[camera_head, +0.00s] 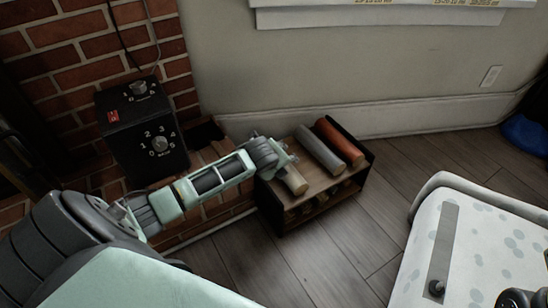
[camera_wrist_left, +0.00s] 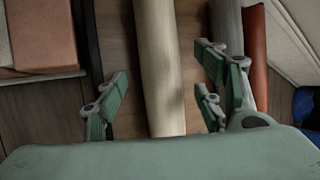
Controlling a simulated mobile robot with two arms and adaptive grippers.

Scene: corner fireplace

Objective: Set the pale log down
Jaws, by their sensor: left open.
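The pale log (camera_head: 294,182) lies on the wooden top of a low dark rack (camera_head: 268,205), at its left side. My left gripper (camera_head: 283,165) is over the log from above and behind. In the left wrist view the pale log (camera_wrist_left: 160,70) runs up the middle between the fingers of the left gripper (camera_wrist_left: 163,88). The fingers are open, with a gap to the log on both sides. The log seems to rest on the board (camera_wrist_left: 117,45). The right gripper does not show.
A grey log (camera_head: 320,151) and a red-brown log (camera_head: 340,142) lie on the rack to the right. More logs sit on its lower shelf. A black box with a dial (camera_head: 143,135) stands by the brick wall.

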